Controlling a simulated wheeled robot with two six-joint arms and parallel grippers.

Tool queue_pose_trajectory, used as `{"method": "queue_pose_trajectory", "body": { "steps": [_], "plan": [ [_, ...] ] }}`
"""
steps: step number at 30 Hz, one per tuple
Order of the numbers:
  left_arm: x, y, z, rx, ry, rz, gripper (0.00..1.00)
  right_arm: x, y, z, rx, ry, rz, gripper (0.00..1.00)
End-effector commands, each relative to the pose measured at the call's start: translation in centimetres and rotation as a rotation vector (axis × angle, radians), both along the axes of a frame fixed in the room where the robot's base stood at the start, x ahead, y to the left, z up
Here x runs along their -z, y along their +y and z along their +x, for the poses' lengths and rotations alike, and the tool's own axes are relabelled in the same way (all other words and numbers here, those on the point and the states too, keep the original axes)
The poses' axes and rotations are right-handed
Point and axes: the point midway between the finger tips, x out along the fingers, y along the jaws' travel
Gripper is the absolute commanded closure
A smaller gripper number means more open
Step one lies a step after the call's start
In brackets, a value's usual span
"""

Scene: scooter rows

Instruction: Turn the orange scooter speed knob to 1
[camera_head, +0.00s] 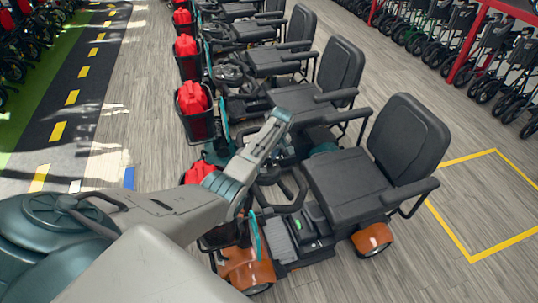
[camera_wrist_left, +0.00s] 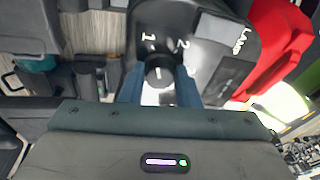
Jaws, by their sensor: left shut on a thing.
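The orange scooter (camera_head: 245,268) stands nearest me in the head view, with a black seat and orange fenders. My left gripper (camera_wrist_left: 158,84) is shut on the knob, one blue-grey finger on each side. In the head view my arm hides the scooter's control panel. My right gripper is not in view.
A red container (camera_wrist_left: 280,45) is close beside the panel in the wrist view. More scooters with black seats (camera_head: 341,68) and red containers (camera_head: 193,97) stand in a row behind. Bare floor with a yellow outline (camera_head: 485,250) lies to the right.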

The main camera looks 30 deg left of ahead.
Motion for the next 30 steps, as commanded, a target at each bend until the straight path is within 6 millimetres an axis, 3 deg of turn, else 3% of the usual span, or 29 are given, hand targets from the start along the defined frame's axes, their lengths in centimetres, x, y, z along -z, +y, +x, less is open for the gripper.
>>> {"method": "queue_pose_trajectory", "body": {
  "steps": [12, 28, 29, 30],
  "plan": [
    [-0.22, 0.02, 0.21, -0.179, -0.021, 0.022, 0.94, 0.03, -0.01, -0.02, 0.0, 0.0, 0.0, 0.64],
    [-0.22, 0.02, 0.21, -0.202, -0.024, 0.025, 0.94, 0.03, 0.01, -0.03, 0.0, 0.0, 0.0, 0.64],
    [-0.22, 0.02, 0.22, -0.202, -0.024, 0.025, 0.69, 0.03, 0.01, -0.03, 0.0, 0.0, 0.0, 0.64],
    [-0.22, 0.02, 0.22, -0.202, -0.024, 0.025, 0.61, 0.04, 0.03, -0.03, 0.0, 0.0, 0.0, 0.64]
  ]
}}
